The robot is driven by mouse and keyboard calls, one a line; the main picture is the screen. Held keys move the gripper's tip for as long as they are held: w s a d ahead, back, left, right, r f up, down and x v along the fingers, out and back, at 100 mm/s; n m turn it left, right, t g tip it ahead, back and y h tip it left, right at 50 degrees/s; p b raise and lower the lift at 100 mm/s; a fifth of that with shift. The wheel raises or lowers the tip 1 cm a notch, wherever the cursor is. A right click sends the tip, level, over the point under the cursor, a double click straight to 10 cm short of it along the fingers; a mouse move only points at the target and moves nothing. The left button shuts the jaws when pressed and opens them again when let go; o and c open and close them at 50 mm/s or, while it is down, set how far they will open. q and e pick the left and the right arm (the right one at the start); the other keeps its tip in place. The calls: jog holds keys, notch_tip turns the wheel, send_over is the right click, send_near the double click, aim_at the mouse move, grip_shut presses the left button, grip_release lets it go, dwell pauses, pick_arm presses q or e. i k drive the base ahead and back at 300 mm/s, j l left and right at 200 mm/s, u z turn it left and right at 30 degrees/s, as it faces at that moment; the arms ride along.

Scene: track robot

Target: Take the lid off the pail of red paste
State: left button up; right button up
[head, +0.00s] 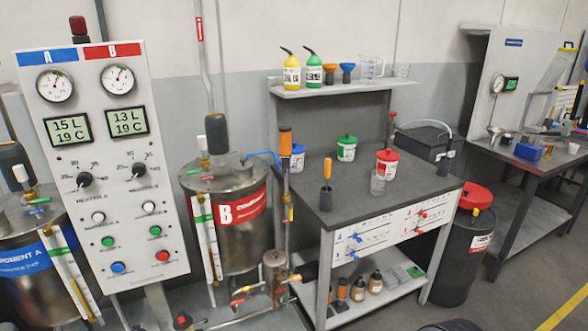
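The pail of red paste (386,169) is a small white pail with a red label, standing upright toward the right back of the grey workbench. Its red lid (388,155) sits on top of it. A clear beaker (378,184) stands right in front of the pail and overlaps its lower part in the picture. Neither of my grippers is in view.
A green-lidded pail (346,149) and a blue-lidded pail (297,158) share the workbench (350,204) with an orange-handled tool (327,185). A shelf (340,89) with bottles overhangs the back. Steel tank B (243,235) stands left, a red-topped drum (465,250) right.

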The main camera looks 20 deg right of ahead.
aim_at(387, 156)
jog(key=z, duration=1.45)
jog(key=i+l+u, duration=0.1)
jog(key=u, duration=0.8)
jog(key=i+l+u, duration=0.35)
jog(key=l, duration=0.25)
jog(key=i+l+u, duration=0.2)
jog(key=l, duration=0.15)
jog(key=i+l+u, duration=0.2)
jog(key=l, duration=0.15)
jog(key=l+u, duration=0.15)
jog(key=l, duration=0.25)
jog(key=i+l, duration=0.1)
jog(key=l, duration=0.4)
jog(key=i+l, duration=0.15)
jog(key=l, duration=0.35)
jog(key=i+l+u, duration=0.1)
jog(key=l, duration=0.45)
jog(key=i+l, duration=0.1)
jog(key=l, duration=0.4)
